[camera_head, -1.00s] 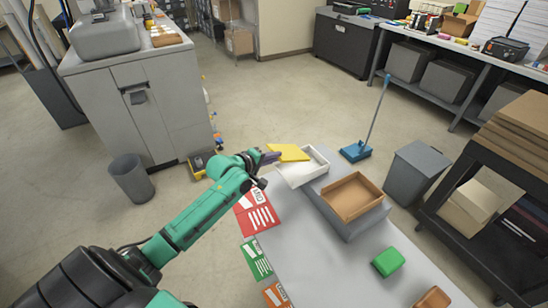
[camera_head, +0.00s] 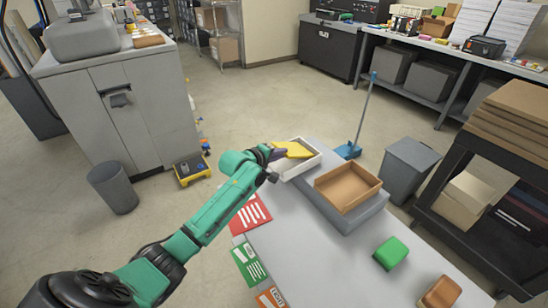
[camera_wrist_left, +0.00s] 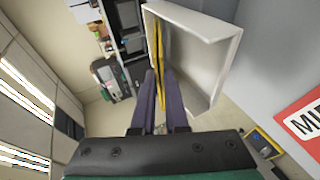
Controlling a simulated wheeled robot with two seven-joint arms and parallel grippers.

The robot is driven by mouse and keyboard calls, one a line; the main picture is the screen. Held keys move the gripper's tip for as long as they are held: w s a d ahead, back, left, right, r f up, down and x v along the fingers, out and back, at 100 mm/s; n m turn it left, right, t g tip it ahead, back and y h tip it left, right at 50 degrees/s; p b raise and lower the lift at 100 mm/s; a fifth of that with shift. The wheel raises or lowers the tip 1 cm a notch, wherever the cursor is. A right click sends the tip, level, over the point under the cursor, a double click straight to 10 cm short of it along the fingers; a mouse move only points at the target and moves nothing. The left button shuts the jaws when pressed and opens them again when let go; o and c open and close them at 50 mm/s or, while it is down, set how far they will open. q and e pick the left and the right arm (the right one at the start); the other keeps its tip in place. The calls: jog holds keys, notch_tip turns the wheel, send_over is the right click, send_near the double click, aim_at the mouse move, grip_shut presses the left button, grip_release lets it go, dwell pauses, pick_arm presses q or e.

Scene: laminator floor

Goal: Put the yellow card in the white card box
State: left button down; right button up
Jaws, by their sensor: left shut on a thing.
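The yellow card (camera_head: 297,150) is held by my left gripper (camera_head: 280,154), whose purple fingers are shut on its edge. The white card box (camera_head: 310,163) is an open tray at the far end of the grey table. The card is over the box's opening, low, within its outline in the head view. In the left wrist view the card (camera_wrist_left: 159,45) shows edge-on between the fingers (camera_wrist_left: 162,88), beside the box's inside (camera_wrist_left: 195,55). I cannot tell whether the card touches the box floor. My right gripper is not in view.
A brown open box (camera_head: 346,187) stands on a grey block just right of the white box. A green block (camera_head: 391,253) and an orange-brown block (camera_head: 441,293) lie nearer on the table (camera_head: 330,265). Red, green and orange label sheets line its left edge.

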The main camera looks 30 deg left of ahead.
pick_arm(q)
jog(key=shift+w+d+f, duration=0.2)
jog(key=shift+w+f, duration=0.15)
jog(key=shift+w, duration=0.1)
jog(key=c, duration=0.9)
grip_release()
jog(key=shift+s, duration=0.1)
jog(key=shift+o, duration=0.2)
